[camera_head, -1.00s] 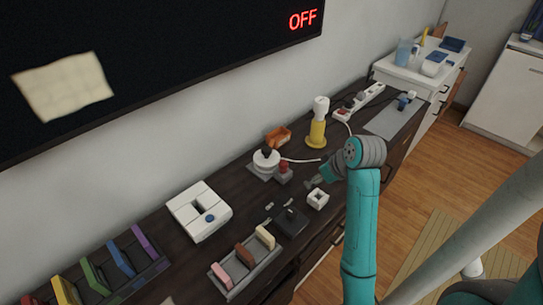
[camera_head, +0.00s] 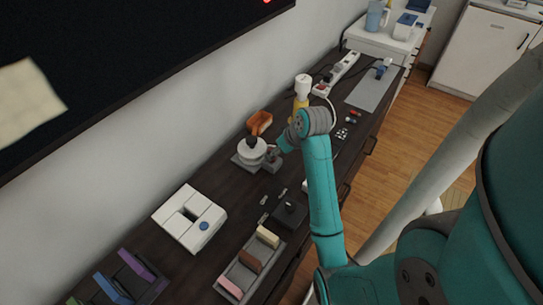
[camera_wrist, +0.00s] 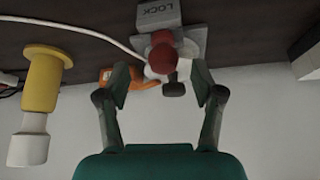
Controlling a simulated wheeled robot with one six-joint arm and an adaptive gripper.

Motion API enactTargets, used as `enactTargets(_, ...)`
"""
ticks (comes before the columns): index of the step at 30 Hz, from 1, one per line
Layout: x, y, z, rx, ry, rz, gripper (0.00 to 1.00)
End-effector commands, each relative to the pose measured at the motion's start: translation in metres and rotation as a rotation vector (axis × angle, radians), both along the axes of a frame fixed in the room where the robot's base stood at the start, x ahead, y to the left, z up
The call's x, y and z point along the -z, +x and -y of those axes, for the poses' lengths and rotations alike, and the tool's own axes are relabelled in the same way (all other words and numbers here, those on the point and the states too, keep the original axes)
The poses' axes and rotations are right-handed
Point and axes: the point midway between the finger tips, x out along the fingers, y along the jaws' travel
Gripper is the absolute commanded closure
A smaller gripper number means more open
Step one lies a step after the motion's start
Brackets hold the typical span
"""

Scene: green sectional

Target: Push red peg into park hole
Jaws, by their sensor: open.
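The red peg (camera_wrist: 162,57) shows in the wrist view with its round end facing the camera. It is by a grey block marked LOCK (camera_wrist: 158,16). My gripper (camera_wrist: 160,80) is open and empty, with one finger on each side of the peg's line and apart from it. In the head view my gripper (camera_head: 277,152) is at the right side of the white round fixture (camera_head: 250,152) and largely covers the peg there. I cannot make out a hole marked park.
A yellow and white bottle-like object (camera_wrist: 43,90) stands left in the wrist view. An orange item (camera_head: 259,122) sits behind the fixture. A white cable (camera_wrist: 85,28) runs close by. A white box (camera_head: 190,218) and a slotted tray (camera_head: 250,262) share the dark cabinet top.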

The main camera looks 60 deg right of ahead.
Motion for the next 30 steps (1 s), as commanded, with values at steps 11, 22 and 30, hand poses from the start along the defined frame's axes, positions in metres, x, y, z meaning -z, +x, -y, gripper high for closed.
enactTargets(11, 0.038, 0.025, 0.002, -0.001, 0.002, -0.001, 0.33)
enactTargets(22, 0.044, 0.028, 0.003, 0.001, 0.000, 0.000, 0.41)
enactTargets(30, 0.044, 0.028, 0.003, 0.001, 0.000, 0.000, 0.94)
